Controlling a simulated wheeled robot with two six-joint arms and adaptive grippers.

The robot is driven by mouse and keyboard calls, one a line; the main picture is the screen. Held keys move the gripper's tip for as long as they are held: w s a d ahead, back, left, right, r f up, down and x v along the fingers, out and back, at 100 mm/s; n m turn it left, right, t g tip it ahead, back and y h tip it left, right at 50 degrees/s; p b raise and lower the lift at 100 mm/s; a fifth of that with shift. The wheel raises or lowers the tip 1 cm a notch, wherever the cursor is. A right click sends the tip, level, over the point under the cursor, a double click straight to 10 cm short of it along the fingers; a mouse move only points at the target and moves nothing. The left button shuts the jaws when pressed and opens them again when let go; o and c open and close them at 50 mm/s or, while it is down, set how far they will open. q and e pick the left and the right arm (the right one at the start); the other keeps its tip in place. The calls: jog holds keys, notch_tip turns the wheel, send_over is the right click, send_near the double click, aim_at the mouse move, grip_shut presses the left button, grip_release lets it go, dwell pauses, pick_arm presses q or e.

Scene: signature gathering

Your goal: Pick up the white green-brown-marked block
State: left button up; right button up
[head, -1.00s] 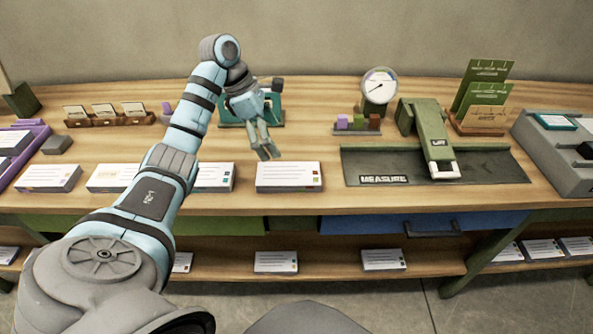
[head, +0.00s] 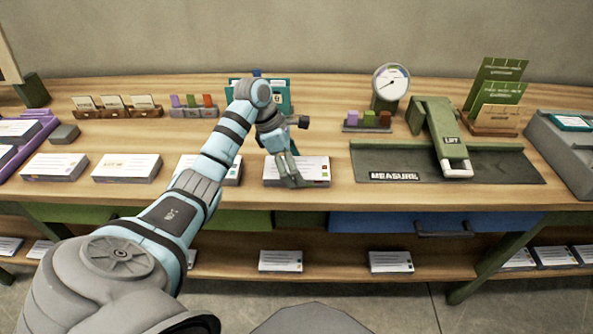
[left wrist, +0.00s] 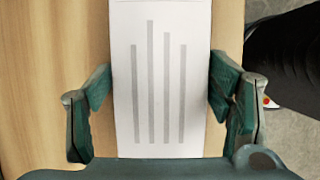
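A white block (head: 315,172) with grey print and a small coloured mark near its corner lies flat on the wooden table. The mark is too small to read surely as green and brown. My left gripper (head: 290,182) is over this block, pointing down and hiding part of it. In the left wrist view the block (left wrist: 160,100) shows grey stripes and lies between the two fingers of the left gripper (left wrist: 160,88). The fingers are spread, with narrow gaps at its sides. My right gripper is not in view.
Similar white blocks (head: 127,168) lie in a row to the left, and others are on the lower shelf (head: 340,265). A dark green measuring mat (head: 400,170) with a green lift device (head: 432,125) is to the right. A dial gauge (head: 390,82) stands behind.

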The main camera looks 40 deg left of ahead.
pick_arm(q)
jog(key=c, duration=0.7)
notch_tip(320, 180, up, 9)
jog(key=shift+w+p, duration=0.1)
jog(key=shift+p, duration=0.9)
pick_arm(e)
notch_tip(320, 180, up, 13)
jog(key=p, duration=1.1)
pick_arm(q)
notch_tip(320, 180, up, 11)
jog(key=shift+r, duration=0.1)
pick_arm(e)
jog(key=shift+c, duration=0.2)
